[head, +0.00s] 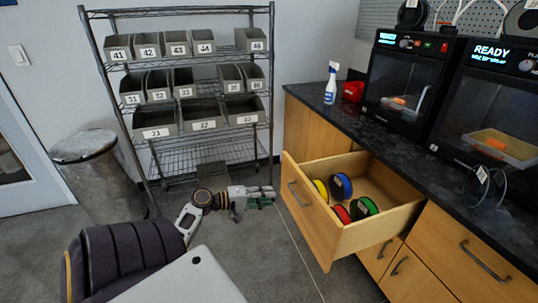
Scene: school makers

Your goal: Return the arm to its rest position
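My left arm comes in from the lower left, and its gripper (264,196) is stretched out over the grey floor. It is just left of the open wooden drawer (313,212) and in front of the wire shelf. The gripper is small in the view and seen from the side. I cannot tell how far apart its fingers are, and I see nothing held in it. My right gripper is not in view.
The drawer holds several coloured spools (341,186). A dark counter (405,140) carries a spray bottle (331,84), a red container (352,91) and two printers (408,80). A wire shelf (222,168) with numbered bins and a bin (100,178) stand behind.

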